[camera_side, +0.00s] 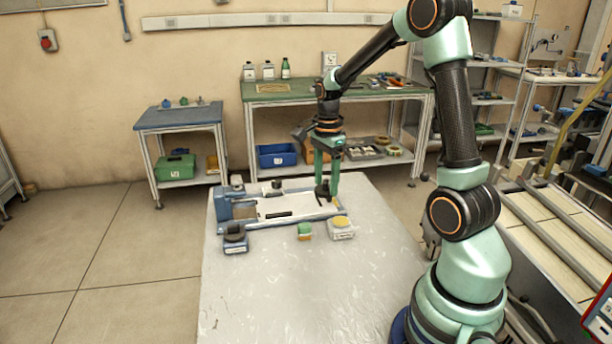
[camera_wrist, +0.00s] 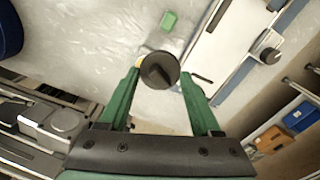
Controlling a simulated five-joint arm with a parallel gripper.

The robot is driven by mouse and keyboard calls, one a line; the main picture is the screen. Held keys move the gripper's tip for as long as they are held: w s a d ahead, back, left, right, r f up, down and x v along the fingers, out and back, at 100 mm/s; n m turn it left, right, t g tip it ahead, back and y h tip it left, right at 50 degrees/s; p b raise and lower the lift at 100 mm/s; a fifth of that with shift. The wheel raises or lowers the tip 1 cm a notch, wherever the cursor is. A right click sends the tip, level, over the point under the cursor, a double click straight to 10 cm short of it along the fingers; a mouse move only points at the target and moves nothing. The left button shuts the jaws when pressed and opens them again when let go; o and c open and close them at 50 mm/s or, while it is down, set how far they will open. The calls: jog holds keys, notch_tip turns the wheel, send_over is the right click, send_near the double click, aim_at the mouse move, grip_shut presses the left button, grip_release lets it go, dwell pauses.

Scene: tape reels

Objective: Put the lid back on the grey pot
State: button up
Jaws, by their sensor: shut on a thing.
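My gripper (camera_side: 326,190) points down over the right end of the long tray-like fixture, its green fingers shut on a dark round lid (camera_side: 322,194). No pot is clearly recognisable as the grey one. A small dark grey round part (camera_side: 276,188) stands at the fixture's back edge; a similar grey knob-like part (camera_wrist: 268,48) shows in the wrist view. A dark round-topped piece (camera_side: 235,233) sits on a blue-grey base at front left.
The blue and white fixture (camera_side: 300,206) spans the table's back. A white block with a yellow top (camera_side: 341,224) and a green block (camera_side: 304,230) stand in front of it. The front of the pale table (camera_side: 280,300) is clear. Benches and shelves stand behind.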

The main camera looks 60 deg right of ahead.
aim_at(341, 221)
jog(key=shift+m, duration=0.8)
jog(key=s, duration=0.1)
jog(key=s+d+f, duration=0.2)
jog(key=shift+s+f, duration=0.2)
jog(key=shift+s, duration=0.2)
jog(key=shift+f, duration=3.05)
jog(key=shift+f, duration=0.15)
jog(key=o, duration=1.4)
notch_tip(341, 221, up, 7)
